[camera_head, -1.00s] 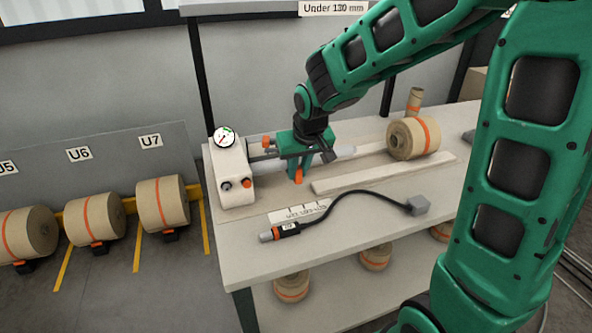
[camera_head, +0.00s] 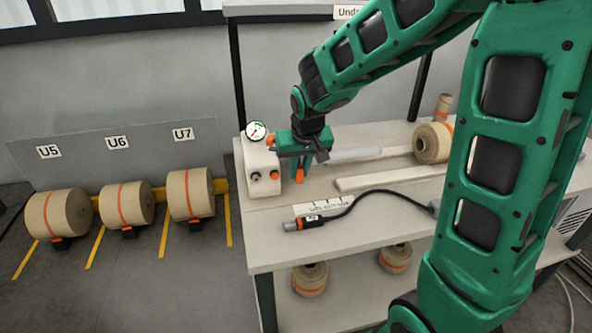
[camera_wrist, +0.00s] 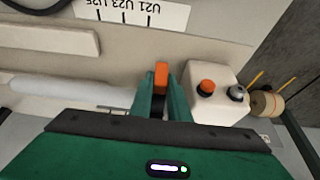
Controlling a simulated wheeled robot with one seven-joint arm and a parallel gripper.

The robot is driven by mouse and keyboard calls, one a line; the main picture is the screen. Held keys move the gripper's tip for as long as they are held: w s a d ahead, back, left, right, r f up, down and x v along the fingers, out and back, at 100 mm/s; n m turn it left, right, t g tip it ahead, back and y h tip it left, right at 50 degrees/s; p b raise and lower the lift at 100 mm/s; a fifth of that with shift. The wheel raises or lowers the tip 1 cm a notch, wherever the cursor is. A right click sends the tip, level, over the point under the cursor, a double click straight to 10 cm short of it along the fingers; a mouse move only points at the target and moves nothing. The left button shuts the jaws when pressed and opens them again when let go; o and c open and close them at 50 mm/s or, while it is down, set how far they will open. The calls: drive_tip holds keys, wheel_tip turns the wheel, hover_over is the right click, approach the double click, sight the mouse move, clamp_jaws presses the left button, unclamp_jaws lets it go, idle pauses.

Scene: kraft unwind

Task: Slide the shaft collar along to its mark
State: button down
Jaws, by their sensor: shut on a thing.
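The shaft (camera_wrist: 70,90) runs out from the fingers to the left there. A white scale plate (camera_wrist: 130,15) with black ticks and "U21 U23 U25" lies on the bench. It also shows in the head view (camera_head: 325,205).
The box carries a round gauge (camera_head: 257,131) and two knobs. A pale bar (camera_head: 388,177) and a black cable with a grey plug (camera_head: 305,222) lie on the bench. A kraft roll (camera_head: 432,143) stands at the right. More rolls rest on the floor at left.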

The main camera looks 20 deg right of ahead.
drive_tip(key=c, duration=1.7)
unclamp_jaws()
drive_tip(key=shift+w+a, duration=0.1)
drive_tip(key=shift+a, duration=0.3)
drive_tip(key=shift+c, duration=0.2)
drive_tip(key=shift+o, duration=0.3)
drive_tip(key=shift+d, duration=0.1)
drive_tip(key=v, duration=1)
drive_tip(key=shift+r, duration=0.35)
drive_tip(key=shift+s, duration=0.25)
